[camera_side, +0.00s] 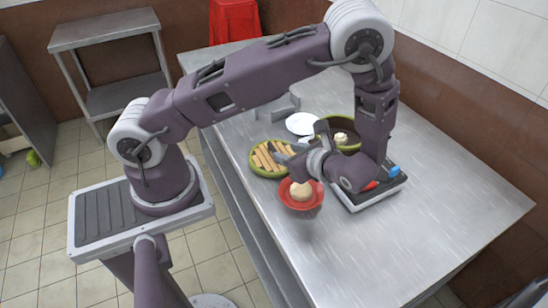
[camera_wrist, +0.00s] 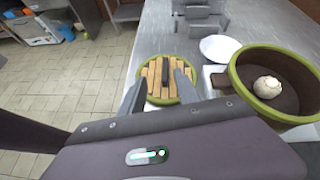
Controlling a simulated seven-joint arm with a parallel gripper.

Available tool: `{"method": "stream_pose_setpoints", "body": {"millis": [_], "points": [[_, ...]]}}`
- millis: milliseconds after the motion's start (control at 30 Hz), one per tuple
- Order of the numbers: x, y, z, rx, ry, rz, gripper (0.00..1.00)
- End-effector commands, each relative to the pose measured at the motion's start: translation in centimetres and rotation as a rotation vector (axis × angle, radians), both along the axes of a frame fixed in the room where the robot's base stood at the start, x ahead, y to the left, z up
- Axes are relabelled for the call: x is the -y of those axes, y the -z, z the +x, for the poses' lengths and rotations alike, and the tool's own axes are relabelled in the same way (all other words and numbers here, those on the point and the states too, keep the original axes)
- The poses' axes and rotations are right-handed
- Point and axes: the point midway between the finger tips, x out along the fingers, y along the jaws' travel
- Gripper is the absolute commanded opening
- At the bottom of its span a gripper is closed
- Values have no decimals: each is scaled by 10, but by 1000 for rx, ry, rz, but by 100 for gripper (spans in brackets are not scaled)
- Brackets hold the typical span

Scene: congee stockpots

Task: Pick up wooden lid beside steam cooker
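The wooden lid (camera_side: 262,157) is round, with light slats and a green rim, and lies on the metal table beside the steam cooker (camera_side: 324,127). In the wrist view the lid (camera_wrist: 157,90) shows a dark bar handle across its middle. My gripper (camera_side: 285,153) is close to the lid's right side in the side view. In the wrist view its two fingers (camera_wrist: 162,73) are spread, with the handle between them in the picture and nothing held. Contact cannot be told. The green-rimmed cooker (camera_wrist: 238,75) is open, with a pale bun inside.
A red bowl (camera_side: 303,206) with a bun stands near the table's front-left edge. A white plate (camera_side: 302,123) and a grey rack (camera_side: 275,112) lie behind the lid. A black-topped appliance (camera_side: 365,199) is under my wrist. The table's right side (camera_side: 455,200) is clear.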

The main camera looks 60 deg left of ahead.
Motion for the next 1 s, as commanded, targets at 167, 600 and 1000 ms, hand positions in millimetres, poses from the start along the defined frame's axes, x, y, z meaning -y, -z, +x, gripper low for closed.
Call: {"method": "stream_pose_setpoints", "body": {"millis": [167,600,1000], "points": [[-9,41,5,-125,156,112,38],[-72,64,3,-139,167,123,38],[-78,66,4,-138,168,122,15]]}}
